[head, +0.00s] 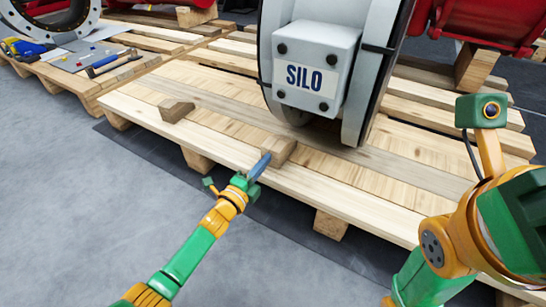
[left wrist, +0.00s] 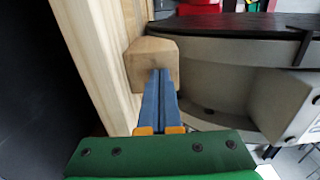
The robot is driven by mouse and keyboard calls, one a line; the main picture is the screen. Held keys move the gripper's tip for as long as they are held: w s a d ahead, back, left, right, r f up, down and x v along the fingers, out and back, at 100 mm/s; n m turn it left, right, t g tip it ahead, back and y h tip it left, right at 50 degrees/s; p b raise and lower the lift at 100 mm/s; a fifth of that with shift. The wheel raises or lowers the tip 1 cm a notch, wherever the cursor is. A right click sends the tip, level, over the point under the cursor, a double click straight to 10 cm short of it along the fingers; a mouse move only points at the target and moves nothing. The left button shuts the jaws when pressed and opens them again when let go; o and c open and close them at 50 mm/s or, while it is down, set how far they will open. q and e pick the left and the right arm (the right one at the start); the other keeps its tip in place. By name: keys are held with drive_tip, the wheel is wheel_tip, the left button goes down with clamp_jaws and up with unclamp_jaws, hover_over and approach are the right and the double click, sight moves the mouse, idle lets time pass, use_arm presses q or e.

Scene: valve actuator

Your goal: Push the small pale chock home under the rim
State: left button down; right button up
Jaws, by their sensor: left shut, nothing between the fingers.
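A small pale wooden chock (head: 279,149) sits on the pallet, close to the lower edge of the grey round body's rim (head: 362,125). In the left wrist view the chock (left wrist: 145,58) is a pale block beside the curved grey rim (left wrist: 215,58). My left gripper (head: 265,160) is shut and empty, its blue fingers pointing at the chock's near face. The fingertips (left wrist: 160,72) appear to meet the chock; whether they touch it is hard to tell.
The rim body carries a box marked SILO (head: 312,65) and stands on a slatted wooden pallet (head: 215,129). A second wooden block (head: 175,110) lies to the left. Tools, including a hammer (head: 113,63), lie on another pallet. Grey floor (head: 75,210) is clear in front.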

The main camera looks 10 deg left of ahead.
sight(274, 149)
use_arm(q)
drive_tip(key=shift+b+x, duration=0.95)
drive_tip(key=shift+x, duration=0.35)
drive_tip(key=shift+b+x, duration=2.3)
drive_tip(key=shift+x, duration=0.2)
drive_tip(key=shift+w, duration=0.15)
drive_tip(key=p+v, duration=0.2)
drive_tip(key=p, duration=0.1)
drive_tip(key=shift+r, duration=0.25)
drive_tip(key=p+v, duration=0.5)
drive_tip(key=v, duration=0.3)
drive_tip(key=shift+f, duration=0.25)
